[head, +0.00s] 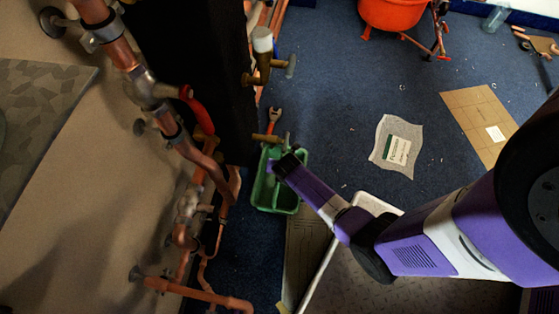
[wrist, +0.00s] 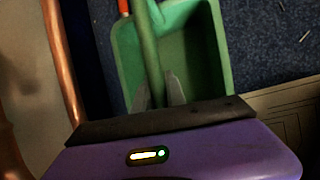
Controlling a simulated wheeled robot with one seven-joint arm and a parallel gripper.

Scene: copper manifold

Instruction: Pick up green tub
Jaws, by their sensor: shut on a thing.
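The green tub (head: 265,195) is on the dark blue floor beside the copper pipework in the head view. It is an open, divided tub, and it also fills the upper middle of the wrist view (wrist: 205,45). My gripper (wrist: 158,92) is shut on the tub's raised green middle bar, with one grey finger on each side of it. In the head view my arm reaches in from the right and its end covers part of the tub's upper right side. I cannot tell whether the tub is clear of the floor.
Copper pipes (head: 190,205) with valves run close along the left. An orange-handled wrench (head: 273,121) is just behind the tub. A brown board (head: 304,240) lies to its lower right.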

